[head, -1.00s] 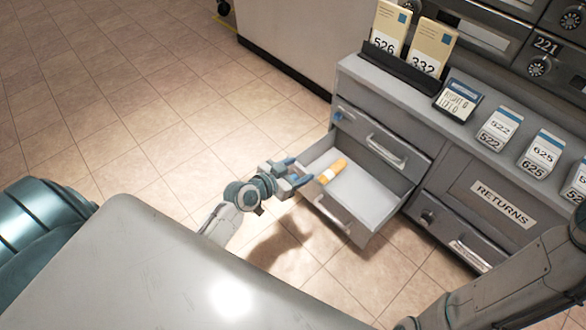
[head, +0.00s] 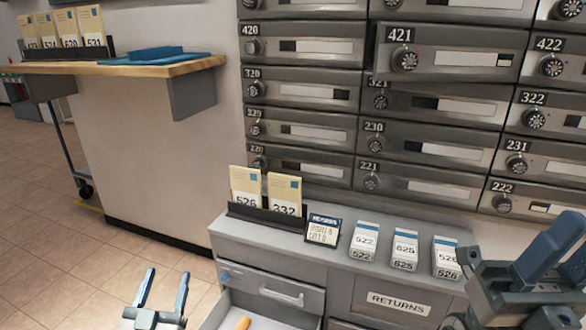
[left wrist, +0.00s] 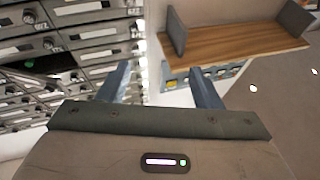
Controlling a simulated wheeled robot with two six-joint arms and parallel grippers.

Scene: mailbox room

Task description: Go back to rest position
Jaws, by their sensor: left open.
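My left gripper (head: 162,292) is at the bottom left of the head view. Its two blue fingers are apart and nothing is between them. The fingers also show apart and empty in the left wrist view (left wrist: 165,84). An open drawer (head: 222,308) of the grey cabinet is just right of it, with a small orange-yellow cylinder (head: 243,323) inside, partly cut off by the frame's lower edge. My right gripper (head: 540,262) is large at the right edge, in front of the cabinet; whether its jaws are apart is unclear.
Grey mailboxes (head: 440,102) fill the wall behind. The cabinet top holds envelopes 526 and 332 (head: 284,192), a small sign (head: 323,229) and several card stacks (head: 405,250). A wooden shelf (head: 150,68) juts out at the left. Tiled floor (head: 60,262) is clear at the lower left.

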